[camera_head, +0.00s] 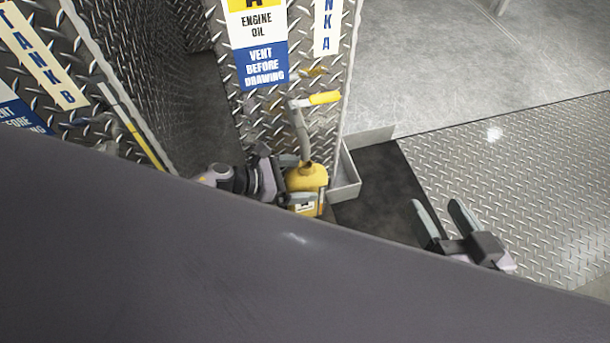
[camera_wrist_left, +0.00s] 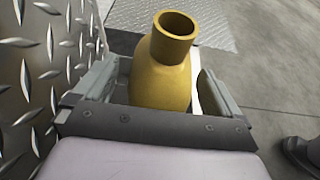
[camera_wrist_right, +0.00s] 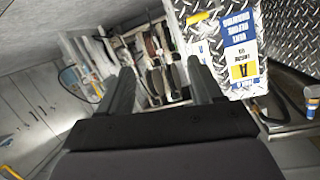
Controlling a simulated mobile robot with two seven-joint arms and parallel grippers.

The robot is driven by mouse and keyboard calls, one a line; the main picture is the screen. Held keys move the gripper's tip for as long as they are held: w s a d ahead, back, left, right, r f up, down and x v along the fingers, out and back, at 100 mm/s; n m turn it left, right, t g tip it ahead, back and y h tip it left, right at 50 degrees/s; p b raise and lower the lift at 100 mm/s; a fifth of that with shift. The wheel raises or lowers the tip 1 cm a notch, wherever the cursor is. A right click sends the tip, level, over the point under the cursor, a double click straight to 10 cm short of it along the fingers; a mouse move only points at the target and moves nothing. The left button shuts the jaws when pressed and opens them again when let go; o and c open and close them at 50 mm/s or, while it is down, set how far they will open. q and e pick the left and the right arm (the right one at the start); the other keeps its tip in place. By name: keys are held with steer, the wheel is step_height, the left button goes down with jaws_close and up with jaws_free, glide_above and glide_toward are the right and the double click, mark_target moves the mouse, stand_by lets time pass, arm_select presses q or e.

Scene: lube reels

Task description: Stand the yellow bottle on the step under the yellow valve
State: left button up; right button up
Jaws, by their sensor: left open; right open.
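The yellow bottle (camera_head: 308,178), with a white label, is upright below the bent grey spout of the yellow-handled valve (camera_head: 324,98) in the head view. The spout's lower end overlaps the bottle's mouth there. My left gripper (camera_head: 305,181) is open, with its fingers on either side of the bottle. In the left wrist view the bottle (camera_wrist_left: 162,75) is between the fingers, with a gap at the right finger. The bottle's base and the step under it are hidden. My right gripper (camera_head: 436,207) is open and empty, away to the right.
A patterned metal panel with an engine oil sign (camera_head: 258,40) stands behind the valve. A grey tray edge (camera_head: 347,185) and a dark floor patch (camera_head: 385,185) lie right of the bottle. Tread-plate floor (camera_head: 520,170) extends further right.

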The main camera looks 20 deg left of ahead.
mark_target(289, 179)
arm_select(q)
steer(key=p+v, duration=0.1)
steer(key=v, duration=0.3)
steer(key=shift+s+a+r, duration=0.15)
steer(key=shift+s+a, duration=0.1)
steer(key=shift+s+a+r, duration=0.25)
steer(key=shift+s+a, duration=0.1)
steer(key=shift+a, duration=0.2)
arm_select(e)
steer(key=shift+w+a+f+m+g, duration=0.1)
steer(key=shift+w+a+m+g, duration=0.1)
steer(key=shift+a, duration=0.15)
steer(key=shift+w+a+f+m+g, duration=0.1)
steer(key=shift+a+m+g, duration=0.1)
steer(key=shift+a, duration=0.1)
